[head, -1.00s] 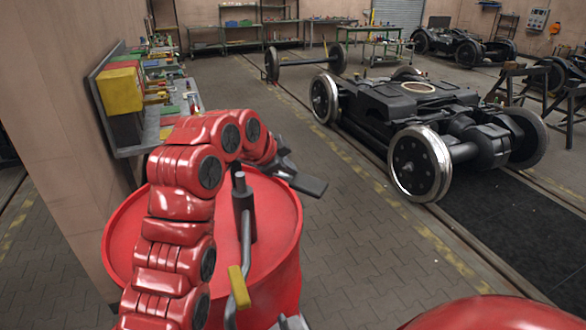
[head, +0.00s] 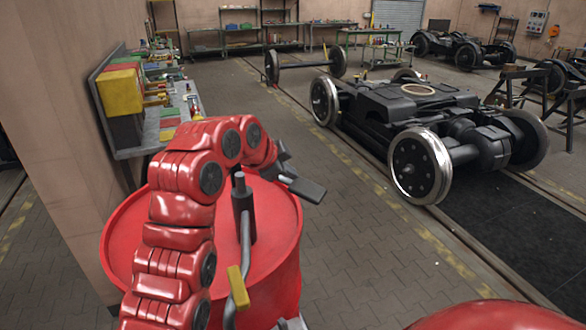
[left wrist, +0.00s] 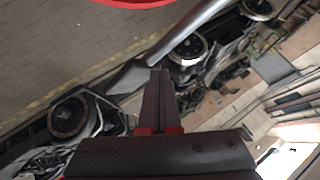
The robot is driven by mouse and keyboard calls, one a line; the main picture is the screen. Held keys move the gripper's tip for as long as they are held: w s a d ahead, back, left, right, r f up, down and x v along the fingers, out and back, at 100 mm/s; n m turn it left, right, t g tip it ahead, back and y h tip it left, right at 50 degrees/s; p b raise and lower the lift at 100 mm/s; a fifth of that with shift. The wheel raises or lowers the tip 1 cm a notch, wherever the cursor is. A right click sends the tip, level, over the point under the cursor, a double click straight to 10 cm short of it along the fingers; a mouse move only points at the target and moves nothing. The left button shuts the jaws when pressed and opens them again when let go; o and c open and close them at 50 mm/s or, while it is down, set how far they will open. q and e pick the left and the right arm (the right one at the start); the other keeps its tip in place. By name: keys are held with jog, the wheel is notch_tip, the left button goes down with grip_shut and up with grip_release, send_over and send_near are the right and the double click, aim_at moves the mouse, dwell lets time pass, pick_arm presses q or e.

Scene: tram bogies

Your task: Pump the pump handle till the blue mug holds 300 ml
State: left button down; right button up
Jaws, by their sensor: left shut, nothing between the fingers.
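The pump (head: 243,212) stands upright on top of a red drum (head: 128,245). Its handle is a bent grey lever with a yellow grip (head: 238,287), hanging down in front of the drum. My left gripper (head: 313,190) is beyond the pump, near the drum's right edge and apart from the yellow grip. It is shut and empty; its fingers also show together in the left wrist view (left wrist: 160,95). No blue mug is visible in either view. My right gripper is not in view.
A workbench with yellow, red and green boxes (head: 122,88) stands left behind the drum. A black bogie (head: 410,115) with steel wheels stands on rails to the right. The paved floor (head: 350,245) between drum and rails is clear.

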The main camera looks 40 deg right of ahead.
pick_arm(q)
jog(key=shift+f+b, duration=0.7)
jog(key=shift+f, duration=0.3)
dwell(0.6)
jog(key=shift+r, duration=0.15)
notch_tip(320, 180, up, 6)
jog(key=p, duration=0.2)
jog(key=shift+r+p, duration=0.15)
jog(key=shift+p, duration=0.2)
dwell(0.7)
jog(key=shift+r, duration=0.15)
notch_tip(320, 180, up, 5)
jog(key=p, duration=0.3)
jog(key=shift+w, duration=0.1)
dwell(0.3)
jog(key=shift+f, duration=0.2)
dwell(0.4)
